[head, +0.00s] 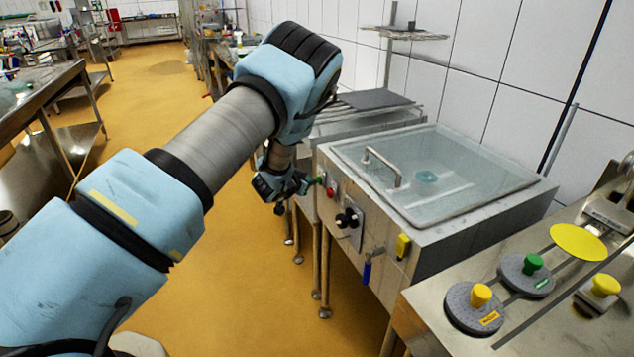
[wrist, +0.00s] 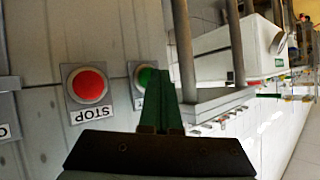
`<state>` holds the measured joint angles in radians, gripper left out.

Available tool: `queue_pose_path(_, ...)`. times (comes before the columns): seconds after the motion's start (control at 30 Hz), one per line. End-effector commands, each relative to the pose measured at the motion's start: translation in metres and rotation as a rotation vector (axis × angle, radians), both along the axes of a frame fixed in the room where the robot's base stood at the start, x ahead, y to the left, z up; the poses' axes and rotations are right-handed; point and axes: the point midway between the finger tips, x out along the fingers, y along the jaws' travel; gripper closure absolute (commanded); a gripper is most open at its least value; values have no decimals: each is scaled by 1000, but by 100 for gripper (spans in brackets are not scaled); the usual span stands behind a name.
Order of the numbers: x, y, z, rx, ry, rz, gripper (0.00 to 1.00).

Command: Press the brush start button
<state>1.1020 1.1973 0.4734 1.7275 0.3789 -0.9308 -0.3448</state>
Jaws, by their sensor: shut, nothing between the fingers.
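The machine's front panel carries a green button (wrist: 144,77) on a small plate, with a label below it mostly hidden by my fingers. To its left in the wrist view is a red button (wrist: 88,86) labelled STOP, which also shows in the head view (head: 331,193). My gripper (wrist: 162,84) is shut and empty, its green fingertips overlapping the right side of the green button. Whether they touch it I cannot tell. In the head view my gripper (head: 307,182) is at the front left edge of the glass-lidded machine (head: 470,218), just left of the red button.
Right of the buttons are black knobs (head: 347,218), a yellow part (head: 402,246) and a blue-handled valve (head: 367,270). The yellow floor (head: 245,270) left of the machine is clear.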

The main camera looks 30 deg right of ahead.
Motion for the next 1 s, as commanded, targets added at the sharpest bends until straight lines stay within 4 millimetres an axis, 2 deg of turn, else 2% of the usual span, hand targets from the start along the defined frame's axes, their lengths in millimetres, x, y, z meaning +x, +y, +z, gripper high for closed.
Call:
queue_pose_path(0.23,2,13,1,-1,0,0,100)
queue_pose_path(0.67,2,17,1,0,1,0,100)
queue_pose_path(1.0,6,45,1,-1,1,3,100)
